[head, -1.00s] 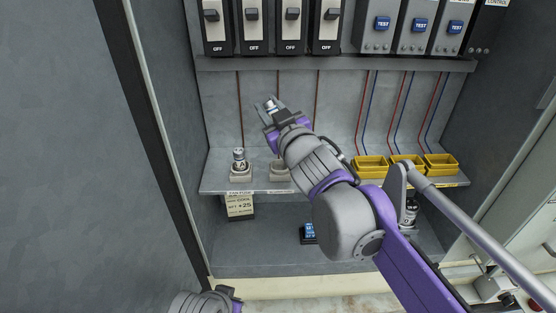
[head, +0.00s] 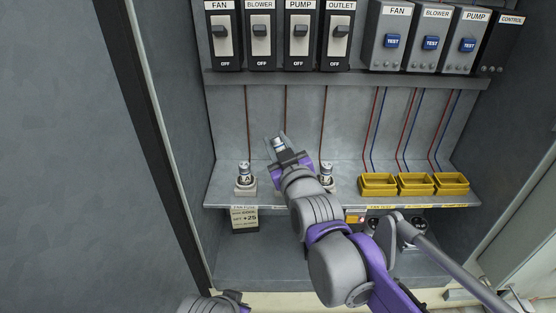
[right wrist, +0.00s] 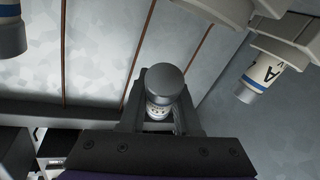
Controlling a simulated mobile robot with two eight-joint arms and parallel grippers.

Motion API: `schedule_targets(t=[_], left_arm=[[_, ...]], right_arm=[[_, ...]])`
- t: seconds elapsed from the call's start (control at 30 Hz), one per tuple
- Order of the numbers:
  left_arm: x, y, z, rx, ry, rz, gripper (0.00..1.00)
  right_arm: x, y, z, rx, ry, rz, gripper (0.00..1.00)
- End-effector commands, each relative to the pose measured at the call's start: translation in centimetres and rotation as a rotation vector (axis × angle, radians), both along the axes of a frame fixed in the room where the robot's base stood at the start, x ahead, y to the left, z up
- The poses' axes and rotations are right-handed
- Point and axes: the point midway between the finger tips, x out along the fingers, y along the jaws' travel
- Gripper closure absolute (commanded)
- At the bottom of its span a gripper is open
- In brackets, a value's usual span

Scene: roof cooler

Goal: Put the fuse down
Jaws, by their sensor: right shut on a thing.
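My right gripper (head: 280,147) is shut on a fuse (head: 278,142), a small white and metal cylinder. It holds the fuse above the shelf (head: 350,195), between two fuses in sockets. The right wrist view shows the held fuse (right wrist: 165,92) end-on between the fingers. The left socketed fuse (head: 244,172), marked A, also shows in the right wrist view (right wrist: 262,73). The right socketed fuse (head: 326,171) is beside my wrist.
Yellow bins (head: 415,184) stand on the shelf's right side. Breaker switches (head: 261,40) and boxes with blue TEST buttons (head: 431,43) are above. Thin wires run down the back wall. The cabinet wall bounds the left.

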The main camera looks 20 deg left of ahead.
Motion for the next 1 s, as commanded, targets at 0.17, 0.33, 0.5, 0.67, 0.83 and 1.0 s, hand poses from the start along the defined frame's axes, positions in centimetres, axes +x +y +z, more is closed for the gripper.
schedule_targets(t=[0.17,0.33,0.5,0.67,0.83,1.0], left_arm=[[0.0,0.0,0.1,0.0,-0.001,0.0,1.0],[0.0,0.0,0.1,0.0,-0.001,0.0,1.0],[0.0,0.0,0.1,0.0,-0.001,0.0,1.0],[0.0,0.0,0.0,0.0,0.0,0.0,1.0],[-0.1,0.0,-0.2,0.0,0.002,0.0,1.0],[-0.1,0.0,-0.2,0.0,0.002,0.0,1.0]], right_arm=[[0.0,0.0,-2.5,0.0,0.0,0.0,1.0],[0.0,0.0,-4.1,0.001,0.001,0.0,1.0],[0.0,0.0,-4.2,0.001,0.001,0.0,1.0],[0.0,0.0,-4.4,0.001,0.001,0.0,1.0],[0.0,0.0,-5.0,0.0,0.0,0.0,1.0],[0.0,0.0,-5.2,0.0,0.0,0.0,0.57]])
